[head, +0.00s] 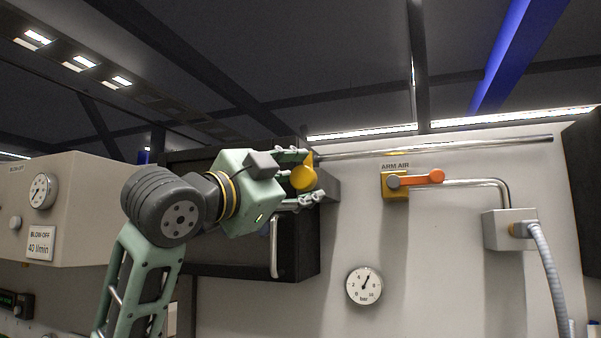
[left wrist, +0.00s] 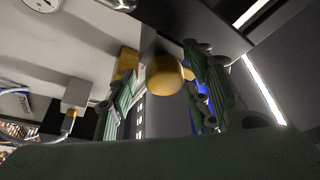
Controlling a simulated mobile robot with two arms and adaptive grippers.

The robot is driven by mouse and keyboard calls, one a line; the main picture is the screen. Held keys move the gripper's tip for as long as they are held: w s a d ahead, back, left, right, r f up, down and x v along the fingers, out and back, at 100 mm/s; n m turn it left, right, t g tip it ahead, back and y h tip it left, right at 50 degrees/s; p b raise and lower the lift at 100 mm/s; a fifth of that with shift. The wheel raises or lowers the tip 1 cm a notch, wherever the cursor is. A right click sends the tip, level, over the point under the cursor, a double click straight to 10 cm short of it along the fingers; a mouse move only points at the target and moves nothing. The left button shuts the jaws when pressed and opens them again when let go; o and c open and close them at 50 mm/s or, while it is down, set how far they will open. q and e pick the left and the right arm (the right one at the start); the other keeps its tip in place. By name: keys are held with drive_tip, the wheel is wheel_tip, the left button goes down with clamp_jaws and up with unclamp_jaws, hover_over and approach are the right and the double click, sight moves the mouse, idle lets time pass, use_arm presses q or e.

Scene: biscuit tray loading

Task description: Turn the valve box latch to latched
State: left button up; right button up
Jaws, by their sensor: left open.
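The valve box (head: 300,245) is a dark box on the wall with a pale vertical handle (head: 274,247). A round yellow knob (head: 302,178), which looks like its latch, is at the box's upper right, with a yellow tab behind it. My left gripper (head: 312,177) is open, with one finger above and one below the knob. In the left wrist view the knob (left wrist: 165,75) lies between the spread fingers (left wrist: 162,85), with a gap to each. Whether the latch is latched cannot be told. My right gripper is not in view.
Right of the box are a yellow ARM AIR valve (head: 396,194) with an orange lever (head: 423,178), a pressure gauge (head: 364,286) and a metal pipe (head: 440,146) along the wall. A beige blow-off box (head: 75,215) is at the left. The wall between the box and the gauge is clear.

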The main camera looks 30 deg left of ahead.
use_arm(q)
drive_tip(key=shift+w+r, duration=0.1)
drive_tip(key=shift+w, duration=0.1)
drive_tip(key=shift+s, duration=0.15)
drive_tip(key=c, duration=1.1)
